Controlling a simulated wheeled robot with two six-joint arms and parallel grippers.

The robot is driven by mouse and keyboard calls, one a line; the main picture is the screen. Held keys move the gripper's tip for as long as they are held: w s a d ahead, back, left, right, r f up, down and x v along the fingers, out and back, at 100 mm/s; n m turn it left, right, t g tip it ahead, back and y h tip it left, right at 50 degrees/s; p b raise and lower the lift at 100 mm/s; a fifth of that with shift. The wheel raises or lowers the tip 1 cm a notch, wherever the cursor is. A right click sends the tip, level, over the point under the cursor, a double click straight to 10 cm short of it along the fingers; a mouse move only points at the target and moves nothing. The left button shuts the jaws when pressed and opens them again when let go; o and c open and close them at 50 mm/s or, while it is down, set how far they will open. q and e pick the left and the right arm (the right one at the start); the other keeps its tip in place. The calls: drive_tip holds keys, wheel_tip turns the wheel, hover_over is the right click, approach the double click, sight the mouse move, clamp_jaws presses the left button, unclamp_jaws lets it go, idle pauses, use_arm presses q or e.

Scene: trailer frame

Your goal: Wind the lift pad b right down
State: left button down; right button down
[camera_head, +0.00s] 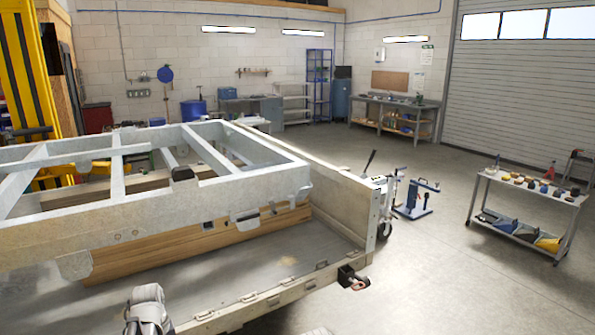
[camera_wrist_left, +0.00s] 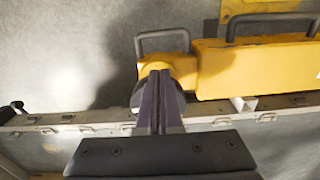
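No lift pad can be picked out for certain in the head view. In the left wrist view, a yellow lift arm (camera_wrist_left: 255,68) with dark bar handles reaches in from the right. Its rounded end lies behind my left gripper (camera_wrist_left: 158,75), whose two dark fingers are close together and look shut. I see nothing between them; whether they touch the yellow end I cannot tell. A pad on that end is hidden or cannot be made out. In the head view, only a pale link of my arm shows at the bottom; no fingers show there. My right gripper is in neither view.
A grey metal trailer frame (camera_head: 200,195) rests over timber beams (camera_head: 190,246) on a flat bed with a raised side board (camera_head: 335,190). A yellow post (camera_head: 24,70) stands at far left. A tool cart (camera_head: 525,189) stands right.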

use_arm(q)
drive_tip(key=shift+a, duration=0.15)
drive_tip(key=shift+s+d, duration=0.2)
drive_tip(key=shift+s, duration=0.1)
drive_tip(key=shift+r, duration=0.1)
wheel_tip(320, 180, up, 6)
drive_tip(key=p, duration=0.6)
drive_tip(key=s+d+m, duration=0.3)
drive_tip(key=d, duration=0.6)
drive_tip(key=s+d+m, duration=0.3)
drive_tip(key=s+d, duration=0.1)
drive_tip(key=d, duration=0.6)
drive_tip(key=s+d+f+m+y+b, duration=0.1)
drive_tip(key=s+d+m, duration=0.3)
drive_tip(key=d, duration=0.5)
drive_tip(key=shift+s+d, duration=0.15)
drive_tip(key=shift+d, duration=0.05)
